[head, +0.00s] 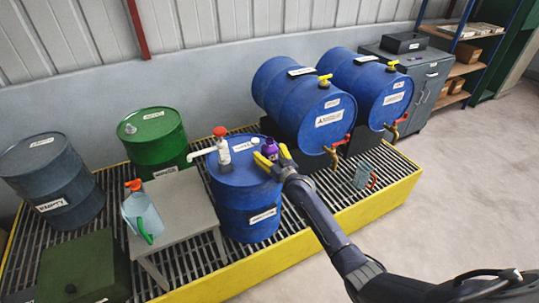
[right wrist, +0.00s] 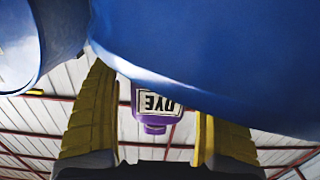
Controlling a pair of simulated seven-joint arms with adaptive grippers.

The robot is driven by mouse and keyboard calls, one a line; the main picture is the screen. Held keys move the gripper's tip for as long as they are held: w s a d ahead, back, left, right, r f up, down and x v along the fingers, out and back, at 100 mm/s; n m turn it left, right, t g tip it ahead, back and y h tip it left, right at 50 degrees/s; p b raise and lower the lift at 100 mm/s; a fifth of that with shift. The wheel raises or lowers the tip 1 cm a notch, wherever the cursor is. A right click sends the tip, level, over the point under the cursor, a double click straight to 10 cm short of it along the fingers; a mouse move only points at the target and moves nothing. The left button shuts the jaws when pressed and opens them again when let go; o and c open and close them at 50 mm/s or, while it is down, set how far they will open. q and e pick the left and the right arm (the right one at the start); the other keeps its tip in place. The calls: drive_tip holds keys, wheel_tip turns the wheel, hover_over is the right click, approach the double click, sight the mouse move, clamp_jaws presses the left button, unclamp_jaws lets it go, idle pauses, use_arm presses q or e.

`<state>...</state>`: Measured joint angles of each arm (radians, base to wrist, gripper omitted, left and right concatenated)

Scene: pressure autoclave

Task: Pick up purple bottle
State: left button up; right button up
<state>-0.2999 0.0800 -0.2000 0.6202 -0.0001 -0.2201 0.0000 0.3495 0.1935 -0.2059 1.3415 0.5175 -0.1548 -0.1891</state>
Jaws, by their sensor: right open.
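The purple bottle (head: 269,146) stands on top of the upright blue drum (head: 241,195), near its right rim, in the head view. In the right wrist view the bottle (right wrist: 154,128) shows upside down with a white "DYE" label, partly cut off by the blue drum. My right gripper (head: 273,155) is open at the drum's right edge, with its yellow fingers by the bottle. In the right wrist view the fingers (right wrist: 149,143) stand one on each side of the bottle, with gaps between. My left gripper is not in view.
A white pump with a red cap (head: 222,150) stands on the same drum. Two blue drums (head: 305,100) lie sideways behind and right. A grey table (head: 180,205) holds a clear jug (head: 141,215) at left. A metal can (head: 362,176) stands on the yellow-edged grating.

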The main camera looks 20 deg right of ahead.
drive_tip(key=c, duration=1.5)
drive_tip(key=shift+r, duration=0.1)
